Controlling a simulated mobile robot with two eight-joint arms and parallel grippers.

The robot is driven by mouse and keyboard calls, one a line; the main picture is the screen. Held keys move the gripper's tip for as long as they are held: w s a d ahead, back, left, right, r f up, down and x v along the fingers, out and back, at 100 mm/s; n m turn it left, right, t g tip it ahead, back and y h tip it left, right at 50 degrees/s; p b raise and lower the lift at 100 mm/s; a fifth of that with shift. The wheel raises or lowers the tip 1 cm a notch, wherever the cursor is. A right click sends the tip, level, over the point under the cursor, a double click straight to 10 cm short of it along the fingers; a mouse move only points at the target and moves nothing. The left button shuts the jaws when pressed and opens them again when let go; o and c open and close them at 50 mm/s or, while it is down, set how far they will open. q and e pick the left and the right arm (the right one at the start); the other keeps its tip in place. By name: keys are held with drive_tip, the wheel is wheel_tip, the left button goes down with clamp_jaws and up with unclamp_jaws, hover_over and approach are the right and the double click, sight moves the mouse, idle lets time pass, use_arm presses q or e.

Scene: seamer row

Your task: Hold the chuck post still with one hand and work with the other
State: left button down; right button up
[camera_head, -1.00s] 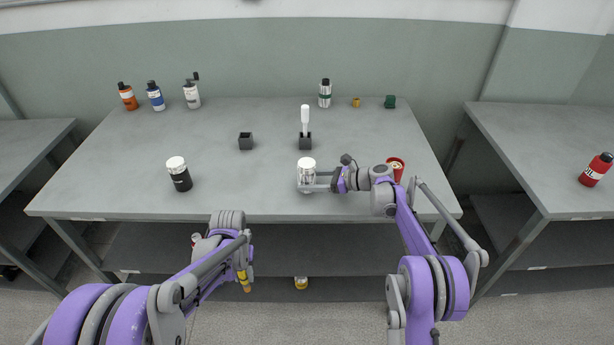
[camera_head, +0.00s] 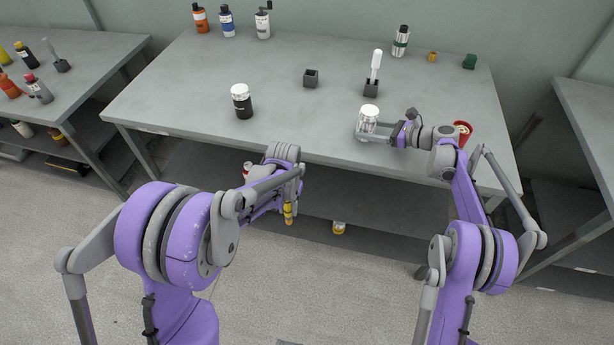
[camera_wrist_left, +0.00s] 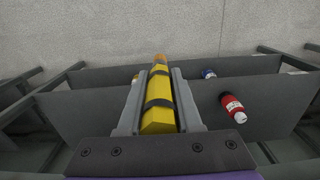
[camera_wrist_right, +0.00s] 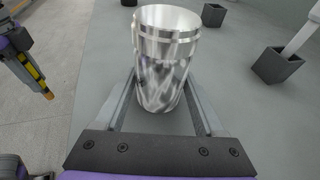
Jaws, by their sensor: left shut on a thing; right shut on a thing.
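A shiny metal cylinder with a pale top, which I take to be the chuck post (camera_head: 368,118), stands upright near the table's front edge. My right gripper (camera_head: 364,136) is shut around its sides, low down; the right wrist view also shows the post (camera_wrist_right: 164,60) between the fingers. My left gripper (camera_head: 289,192) is in front of the table, below the level of its top. It is shut on a yellow tool with black bands (camera_wrist_left: 159,100), orange at the tip. The tool (camera_head: 289,213) points down in the head view, well apart from the post.
On the table (camera_head: 190,110) are a black jar with white lid (camera_head: 242,103), a small dark block (camera_head: 311,78), a dark holder with a white-handled tool (camera_head: 371,88), and a red cup (camera_head: 463,132) beside my right wrist. Bottles stand at the back. A lower shelf (camera_head: 390,200) runs beneath.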

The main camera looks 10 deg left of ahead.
idle(0.4)
drive_tip(key=o, duration=1)
drive_tip(key=shift+c, duration=0.2)
